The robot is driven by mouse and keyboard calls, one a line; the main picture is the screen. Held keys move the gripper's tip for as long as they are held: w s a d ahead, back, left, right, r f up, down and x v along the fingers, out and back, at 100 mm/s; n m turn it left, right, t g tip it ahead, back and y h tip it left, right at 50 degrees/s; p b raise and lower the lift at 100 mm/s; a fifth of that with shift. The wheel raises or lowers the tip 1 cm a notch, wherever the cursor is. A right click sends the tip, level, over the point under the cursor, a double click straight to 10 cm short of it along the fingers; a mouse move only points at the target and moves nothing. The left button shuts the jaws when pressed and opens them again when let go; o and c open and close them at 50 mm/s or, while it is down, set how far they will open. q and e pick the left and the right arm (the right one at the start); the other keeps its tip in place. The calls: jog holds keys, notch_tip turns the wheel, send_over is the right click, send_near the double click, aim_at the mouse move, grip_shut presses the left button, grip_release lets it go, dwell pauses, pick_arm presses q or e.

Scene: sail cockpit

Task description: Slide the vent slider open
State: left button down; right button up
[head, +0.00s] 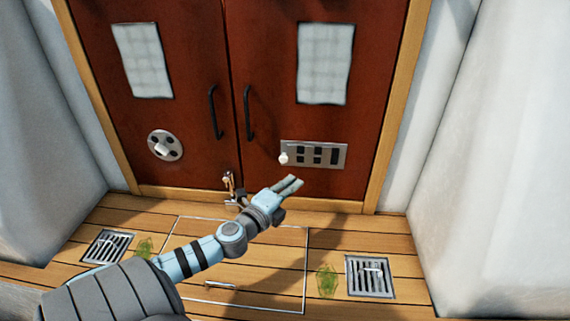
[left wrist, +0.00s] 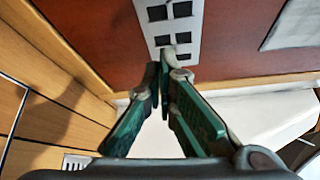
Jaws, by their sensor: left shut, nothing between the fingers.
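The vent slider is a silver plate (head: 314,154) with dark openings, low on the right-hand red door. A small white knob (head: 284,158) sits at its left end. My left gripper (head: 291,183) is just below the plate in the head view, its fingers shut with nothing between them. In the left wrist view the fingertips (left wrist: 162,70) meet near the lower end of the vent plate (left wrist: 157,31). My right gripper is not in view.
A round vent (head: 165,146) is on the left door. Two black handles stand beside the door seam. A brass fitting (head: 229,182) is at the doors' foot. The wooden floor has a left grate (head: 107,248) and a right grate (head: 370,277). White walls flank both sides.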

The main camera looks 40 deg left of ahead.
pick_arm(q)
jog(key=s, duration=0.4)
jog(key=shift+d+r, duration=0.15)
jog(key=shift+d, duration=0.2)
